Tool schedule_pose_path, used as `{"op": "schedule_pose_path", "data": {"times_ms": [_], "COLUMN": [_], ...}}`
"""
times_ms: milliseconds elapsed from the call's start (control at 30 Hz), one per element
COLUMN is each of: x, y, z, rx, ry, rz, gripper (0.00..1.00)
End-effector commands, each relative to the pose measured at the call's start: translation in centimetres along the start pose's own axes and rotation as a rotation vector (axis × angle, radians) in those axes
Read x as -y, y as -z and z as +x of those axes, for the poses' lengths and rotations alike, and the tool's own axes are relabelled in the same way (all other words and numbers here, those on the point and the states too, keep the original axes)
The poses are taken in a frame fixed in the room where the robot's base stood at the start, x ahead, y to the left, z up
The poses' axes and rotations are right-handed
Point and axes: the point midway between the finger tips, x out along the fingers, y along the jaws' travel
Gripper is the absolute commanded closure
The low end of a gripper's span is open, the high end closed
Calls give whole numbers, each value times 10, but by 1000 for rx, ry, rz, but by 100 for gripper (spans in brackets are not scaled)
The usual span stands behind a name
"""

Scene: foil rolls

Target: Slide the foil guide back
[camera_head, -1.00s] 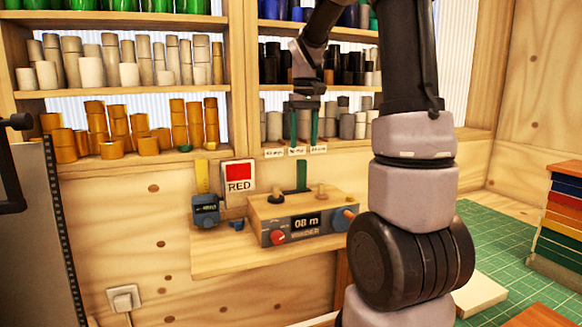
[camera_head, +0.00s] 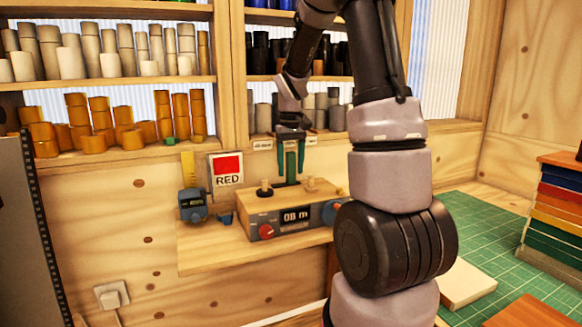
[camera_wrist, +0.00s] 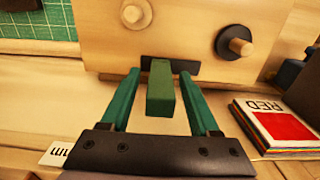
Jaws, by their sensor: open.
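The foil guide is a green upright block, seen in the wrist view (camera_wrist: 160,92) rising from a dark slot in the winder's wooden top. The winder (camera_head: 262,208) has a wooden top, two pegs, a red knob, a blue-grey knob and a display that seems to read 08 m. My gripper (camera_head: 291,165) points down at the back of the winder and also shows in the wrist view (camera_wrist: 160,76). Its green fingers are open, one on each side of the guide, with visible gaps to both. In the head view the fingers largely hide the guide.
A RED card (camera_head: 226,170) and a blue device (camera_head: 192,206) stand left of the winder. Shelves hold orange rolls (camera_head: 95,143) and pale rolls behind. Coloured stacked boards (camera_head: 555,210) stand on the green mat (camera_head: 480,232) at right. The shelf edge lies close behind my gripper.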

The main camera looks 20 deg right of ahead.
Motion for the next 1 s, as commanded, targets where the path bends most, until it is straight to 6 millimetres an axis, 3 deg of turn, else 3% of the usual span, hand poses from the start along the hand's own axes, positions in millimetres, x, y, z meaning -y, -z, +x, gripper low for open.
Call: {"op": "schedule_pose_path", "data": {"times_ms": [200,233,300,400,1000], "x": [0,0,0,0,0], "y": [0,0,0,0,0], "z": [1,1,0,0,0], "rx": [0,0,0,0,0], "ry": [0,0,0,0,0], "rz": [0,0,0,0,0], "gripper": [38,42,69,100,100]}}
